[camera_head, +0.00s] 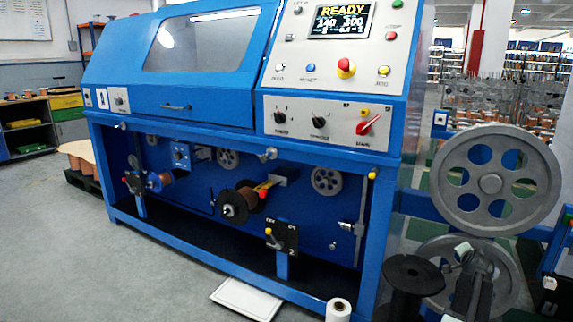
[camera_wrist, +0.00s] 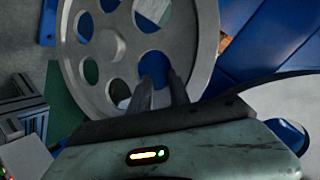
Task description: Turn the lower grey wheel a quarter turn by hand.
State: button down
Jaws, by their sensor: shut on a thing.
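The lower grey wheel (camera_head: 512,282) is at the bottom right of the head view, below the upper grey wheel (camera_head: 489,180). My gripper (camera_head: 477,262) is in front of it and hides much of its middle. In the wrist view a grey wheel with round holes (camera_wrist: 88,78) fills the upper middle, its hub (camera_wrist: 108,45) left of my fingers. My gripper (camera_wrist: 162,85) is shut on the wheel, with its fingertips at a hole in the lower right part. The exact contact is hard to see.
A black spool (camera_head: 413,278) stands just left of the lower wheel. The blue machine (camera_head: 385,190) fills the left and middle, its screen (camera_head: 338,22) reading READY. A white spool (camera_head: 339,310) and a white flat panel (camera_head: 246,299) are on the floor.

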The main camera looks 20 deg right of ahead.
aim_at(495, 264)
jog(key=shift+s+d+f, duration=0.2)
jog(key=shift+s+d, duration=0.95)
jog(key=shift+s, duration=0.15)
jog(key=shift+s+d+f, duration=0.15)
jog(key=shift+s+d, duration=1)
jog(key=shift+s, duration=0.2)
jog(key=shift+s+d+f, duration=0.2)
jog(key=shift+s+d, duration=0.95)
jog(key=shift+s, duration=0.15)
jog(key=s+a, duration=0.3)
jog(key=a, duration=0.2)
jog(key=shift+s, duration=0.35)
jog(key=shift+a, duration=0.1)
